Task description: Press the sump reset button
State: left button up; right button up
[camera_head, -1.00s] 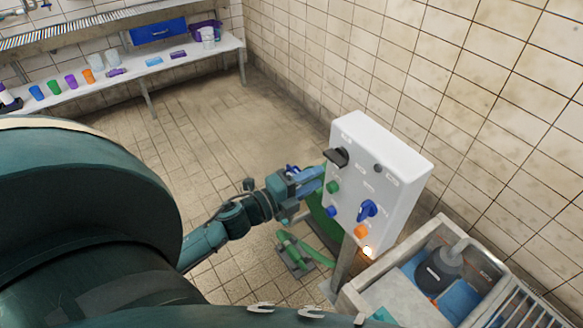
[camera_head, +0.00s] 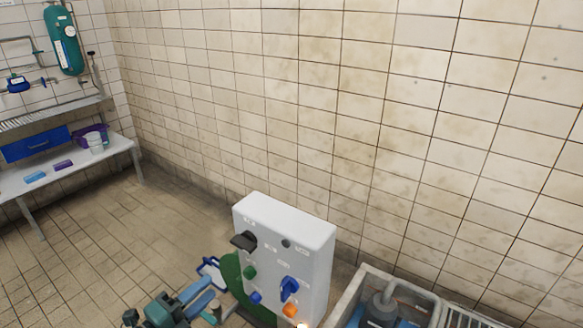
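A white control box (camera_head: 315,262) stands at the lower middle. Its front carries a black handle (camera_head: 243,241), a green button (camera_head: 249,272), a blue button (camera_head: 256,297), a blue rotary knob (camera_head: 289,288), an orange button (camera_head: 290,310) and a small dark round part (camera_head: 286,243). Their labels are too small to read, so I cannot tell which is the sump reset. A lit lamp (camera_head: 303,324) shows at the bottom edge. My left gripper (camera_head: 203,296) is left of the box, apart from its face; its blue fingers lie close together and their gap is unclear. My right gripper is not in view.
A grey basin (camera_head: 350,302) with a dark pump (camera_head: 382,309) stands close right of the box. A green hose (camera_head: 232,272) and a blue-edged object (camera_head: 210,270) are behind my gripper. A bench (camera_head: 105,160) stands far left. The tiled floor between is clear.

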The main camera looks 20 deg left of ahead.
aim_at(255, 298)
jog(key=k+j, duration=0.25)
jog(key=k, duration=0.2)
jog(key=k+j, duration=0.25)
jog(key=k, duration=0.25)
